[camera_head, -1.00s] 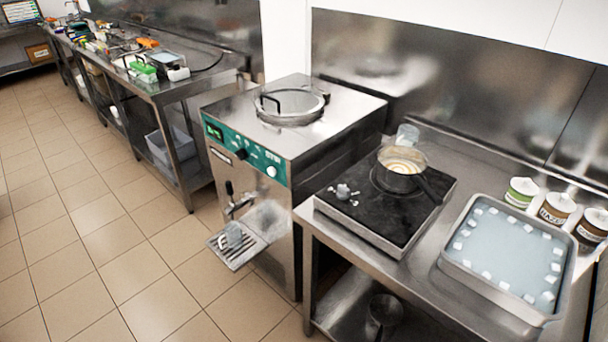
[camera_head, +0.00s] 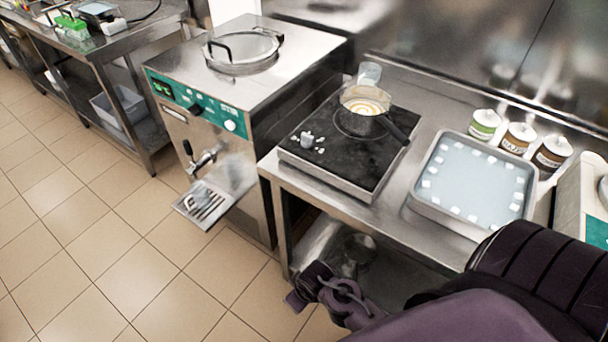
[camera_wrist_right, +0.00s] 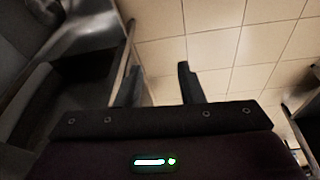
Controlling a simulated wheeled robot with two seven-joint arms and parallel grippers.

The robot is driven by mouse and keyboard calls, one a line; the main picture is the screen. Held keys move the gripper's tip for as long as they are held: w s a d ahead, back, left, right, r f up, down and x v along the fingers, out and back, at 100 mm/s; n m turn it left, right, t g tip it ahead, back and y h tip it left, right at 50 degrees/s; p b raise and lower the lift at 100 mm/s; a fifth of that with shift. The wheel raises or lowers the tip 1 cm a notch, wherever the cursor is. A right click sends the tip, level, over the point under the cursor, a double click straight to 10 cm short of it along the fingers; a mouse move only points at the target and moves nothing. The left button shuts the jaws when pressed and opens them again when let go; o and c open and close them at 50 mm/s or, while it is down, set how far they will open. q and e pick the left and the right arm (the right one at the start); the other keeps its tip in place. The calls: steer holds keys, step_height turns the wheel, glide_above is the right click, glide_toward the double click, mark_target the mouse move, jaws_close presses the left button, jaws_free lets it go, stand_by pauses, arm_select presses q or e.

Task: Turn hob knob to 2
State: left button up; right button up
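The black hob (camera_head: 335,165) sits on the steel counter. Its small pale knob (camera_head: 307,137) is on the front left part of the top, with white marks beside it. The setting the knob points at is too small to read. A saucepan (camera_head: 362,124) with creamy contents stands on the hob, its black handle toward the front right. My right arm comes in from the lower right, below and in front of the counter, well away from the knob. In the right wrist view my right gripper (camera_wrist_right: 160,82) has its fingers apart with nothing between them. My left gripper is not in view.
A steel tray (camera_head: 425,203) with white cubes around its edge is right of the hob. Several labelled tubs (camera_head: 516,138) stand behind it. A clear cup (camera_head: 369,73) is behind the saucepan. The batch freezer (camera_head: 245,95) stands left. The counter's front edge (camera_head: 350,217) lies between arm and hob.

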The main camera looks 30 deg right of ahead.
steer(key=w+a+r+n+t, duration=0.2)
steer(key=w+r+n, duration=0.25)
steer(key=r, duration=0.45)
steer(key=w+a+r+n+t, duration=0.25)
steer(key=w+r+n, duration=0.2)
steer(key=r, duration=0.45)
steer(key=w+a+r+n+y, duration=0.2)
steer(key=w+a+r+n, duration=0.15)
steer(key=w+n, duration=0.35)
step_height(320, 180, up, 10)
steer(key=n+g, duration=0.3)
steer(key=n, duration=1.8)
glide_above(308, 135)
steer(key=s+d, duration=0.1)
steer(key=s, duration=0.2)
steer(key=shift+g+h, duration=0.25)
steer(key=shift+h, duration=0.05)
steer(key=p+x, duration=0.2)
steer(key=x, duration=0.5)
steer(key=shift+w+d+f, duration=0.1)
steer(key=shift+f, duration=0.05)
steer(key=shift+n, duration=0.3)
